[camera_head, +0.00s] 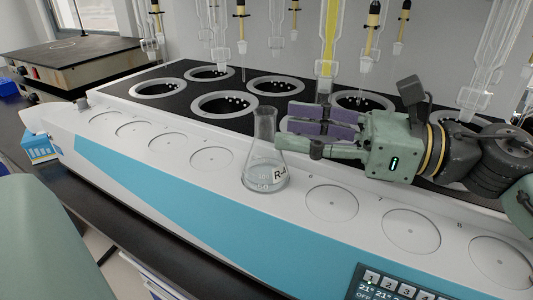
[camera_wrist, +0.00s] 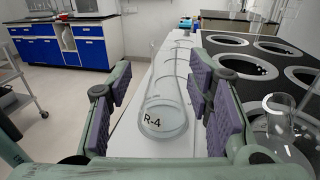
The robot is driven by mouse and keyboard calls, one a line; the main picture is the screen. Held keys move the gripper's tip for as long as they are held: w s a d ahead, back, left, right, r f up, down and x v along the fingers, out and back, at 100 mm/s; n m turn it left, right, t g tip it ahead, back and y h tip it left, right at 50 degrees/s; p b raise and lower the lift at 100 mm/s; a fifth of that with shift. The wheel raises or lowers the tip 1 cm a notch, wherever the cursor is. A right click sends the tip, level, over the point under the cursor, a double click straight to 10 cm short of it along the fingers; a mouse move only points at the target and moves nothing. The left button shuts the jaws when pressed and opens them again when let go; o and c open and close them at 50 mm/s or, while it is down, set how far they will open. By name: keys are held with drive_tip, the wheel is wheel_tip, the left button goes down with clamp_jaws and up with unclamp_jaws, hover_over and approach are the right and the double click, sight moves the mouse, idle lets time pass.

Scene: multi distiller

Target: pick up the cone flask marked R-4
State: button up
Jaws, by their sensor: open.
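The clear cone flask marked R-4 (camera_head: 265,160) stands upright on the white front ledge of the distiller, on one of its round spots. It holds a little clear liquid at the bottom. In the wrist view the flask (camera_wrist: 164,118) shows between my two fingers, its label facing me. My gripper (camera_head: 288,128) is at the right of the flask's neck in the head view, fingers pointing left, with purple pads. In the wrist view my gripper (camera_wrist: 158,110) is open, a pad on each side of the flask. I cannot tell whether either pad touches the glass.
The distiller (camera_head: 160,185) has black heating wells (camera_head: 225,104) behind the ledge and hanging glass tubes (camera_head: 330,45) above them. Empty round spots (camera_head: 410,231) lie along the ledge. Another glass vessel (camera_wrist: 280,125) stands at the right in the wrist view.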

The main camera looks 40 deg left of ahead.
sight(275, 120)
drive_tip(key=x, duration=0.1)
drive_tip(key=p+x, duration=0.1)
drive_tip(key=x, duration=0.1)
drive_tip(key=p+x, duration=0.1)
drive_tip(key=shift+a+r, duration=0.35)
drive_tip(key=shift+a+f, duration=0.1)
drive_tip(key=shift+a, duration=0.25)
clamp_jaws()
idle(0.3)
